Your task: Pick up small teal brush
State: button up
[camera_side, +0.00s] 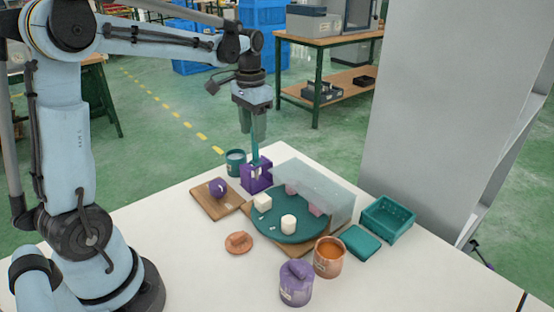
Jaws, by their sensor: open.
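The small teal brush (255,148) stands upright with its lower end hidden in a purple block-like holder (257,176) near the table's back edge. My gripper (254,132) points straight down directly over the brush. Its jaws are open, and the brush's top reaches up to the fingertips. I cannot tell whether the fingers touch the brush.

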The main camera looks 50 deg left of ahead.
aim_at(256, 161)
jog(key=shift+w+d+f, duration=0.1)
jog(key=shift+w+f, duration=0.05)
jog(key=shift+f, duration=2.05)
grip_shut()
